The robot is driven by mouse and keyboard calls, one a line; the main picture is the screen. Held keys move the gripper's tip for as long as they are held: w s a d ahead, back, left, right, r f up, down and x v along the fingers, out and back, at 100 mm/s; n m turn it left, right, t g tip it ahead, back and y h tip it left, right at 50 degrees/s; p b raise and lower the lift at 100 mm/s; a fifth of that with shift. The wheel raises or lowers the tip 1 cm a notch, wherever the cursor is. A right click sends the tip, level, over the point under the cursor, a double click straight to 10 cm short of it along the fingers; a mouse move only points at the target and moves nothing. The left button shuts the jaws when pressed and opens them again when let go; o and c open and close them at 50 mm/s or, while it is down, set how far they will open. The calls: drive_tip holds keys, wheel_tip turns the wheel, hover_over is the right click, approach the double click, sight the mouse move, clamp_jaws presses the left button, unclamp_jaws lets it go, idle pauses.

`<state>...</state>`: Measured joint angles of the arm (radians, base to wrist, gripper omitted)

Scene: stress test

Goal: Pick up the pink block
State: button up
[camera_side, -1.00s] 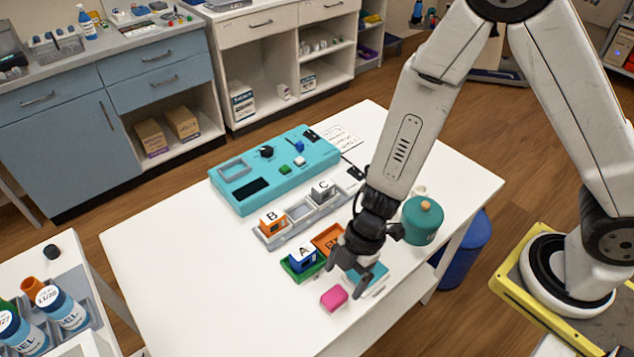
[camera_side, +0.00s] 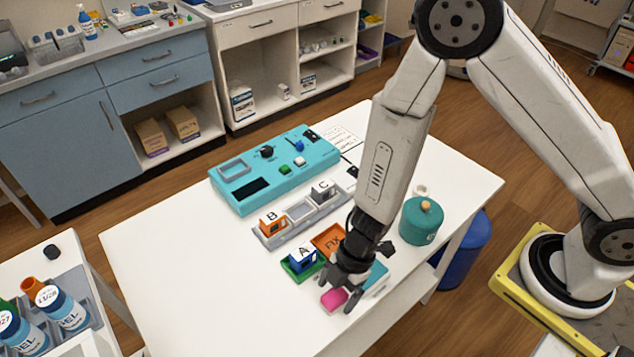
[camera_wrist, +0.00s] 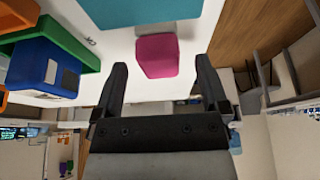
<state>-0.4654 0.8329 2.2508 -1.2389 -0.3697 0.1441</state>
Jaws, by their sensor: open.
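The pink block (camera_side: 333,299) lies on the white table near its front edge. In the wrist view the pink block (camera_wrist: 157,56) shows ahead of the fingertips, between the lines of the two fingers. My gripper (camera_side: 340,295) is low over the block in the side view, and its fingers partly cover the block's right side. In the wrist view my gripper (camera_wrist: 162,75) has its two fingers spread wide with nothing held between them. I cannot tell whether a finger touches the block.
A blue block marked A (camera_side: 302,259) in a green tray (camera_side: 290,272) and an orange tray (camera_side: 328,238) stand close behind. A teal pad (camera_side: 378,272) lies to the right, and a teal lidded pot (camera_side: 421,222) stands beyond it. The table's front left is clear.

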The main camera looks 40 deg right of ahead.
sight(335, 295)
drive_tip(key=shift+x, duration=0.85)
clamp_jaws()
drive_tip(key=shift+r, duration=0.25)
wheel_tip(335, 295, up, 18)
drive_tip(key=shift+f, duration=0.2)
idle(1.1)
idle(0.4)
